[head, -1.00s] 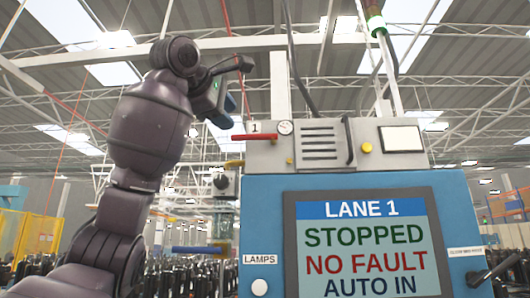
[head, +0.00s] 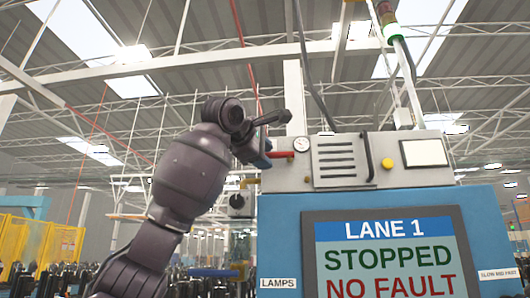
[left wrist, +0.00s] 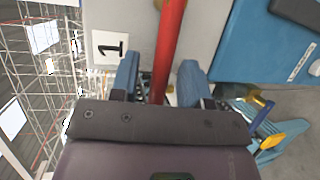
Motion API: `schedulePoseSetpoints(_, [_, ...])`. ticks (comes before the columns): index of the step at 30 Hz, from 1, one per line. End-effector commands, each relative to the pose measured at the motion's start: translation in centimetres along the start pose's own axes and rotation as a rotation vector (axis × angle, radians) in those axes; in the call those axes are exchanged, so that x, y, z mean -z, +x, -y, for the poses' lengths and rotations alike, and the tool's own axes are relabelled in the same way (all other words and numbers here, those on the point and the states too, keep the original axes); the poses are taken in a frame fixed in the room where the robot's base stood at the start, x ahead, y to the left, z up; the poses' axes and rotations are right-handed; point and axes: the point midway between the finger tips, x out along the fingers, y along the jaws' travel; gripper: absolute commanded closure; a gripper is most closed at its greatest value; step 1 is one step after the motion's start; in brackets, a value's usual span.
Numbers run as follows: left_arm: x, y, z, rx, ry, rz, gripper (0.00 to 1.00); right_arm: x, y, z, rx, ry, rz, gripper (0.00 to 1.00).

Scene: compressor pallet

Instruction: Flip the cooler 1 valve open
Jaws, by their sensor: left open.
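The cooler 1 valve shows as a red lever (head: 282,154) on the left end of the grey box, beside a round gauge. It sticks out to the left, and its outer part is hidden behind my left gripper (head: 262,150). In the left wrist view, the red lever (left wrist: 168,45) runs between the two blue fingers of my left gripper (left wrist: 158,78). The gripper is open around it, with a gap on both sides. A "1" label (left wrist: 109,47) is on the grey face beside the lever. My right gripper is not in view.
The grey box (head: 350,150) stands on a blue cabinet (head: 283,225) with a lane screen (head: 390,262). A yellow handle (head: 249,183) and a dark knob (head: 237,201) sit just below my gripper. A blue lever (head: 215,272) is lower left.

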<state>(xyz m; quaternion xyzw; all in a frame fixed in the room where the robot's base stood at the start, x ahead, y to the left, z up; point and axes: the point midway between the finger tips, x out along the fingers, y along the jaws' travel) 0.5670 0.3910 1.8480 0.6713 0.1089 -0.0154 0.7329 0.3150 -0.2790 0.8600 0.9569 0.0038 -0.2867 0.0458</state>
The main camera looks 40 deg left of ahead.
Motion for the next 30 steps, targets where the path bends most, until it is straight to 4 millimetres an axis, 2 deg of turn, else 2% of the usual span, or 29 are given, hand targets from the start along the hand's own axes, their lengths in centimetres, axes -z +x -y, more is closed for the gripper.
schedulePoseSetpoints(11, [0.04,0.66,0.04,0.0,0.0,0.0,0.58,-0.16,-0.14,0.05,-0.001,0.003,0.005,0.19])
schedulePoseSetpoints(12, [0.04,0.65,0.04,0.0,0.0,0.0,0.59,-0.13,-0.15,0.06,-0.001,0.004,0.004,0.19])
schedulePoseSetpoints(20, [0.03,0.63,0.03,0.0,0.0,0.0,0.99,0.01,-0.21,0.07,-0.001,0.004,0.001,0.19])
schedulePoseSetpoints(30, [0.02,0.63,0.13,-0.004,-0.007,0.002,1.0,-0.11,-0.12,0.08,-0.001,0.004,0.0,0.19])
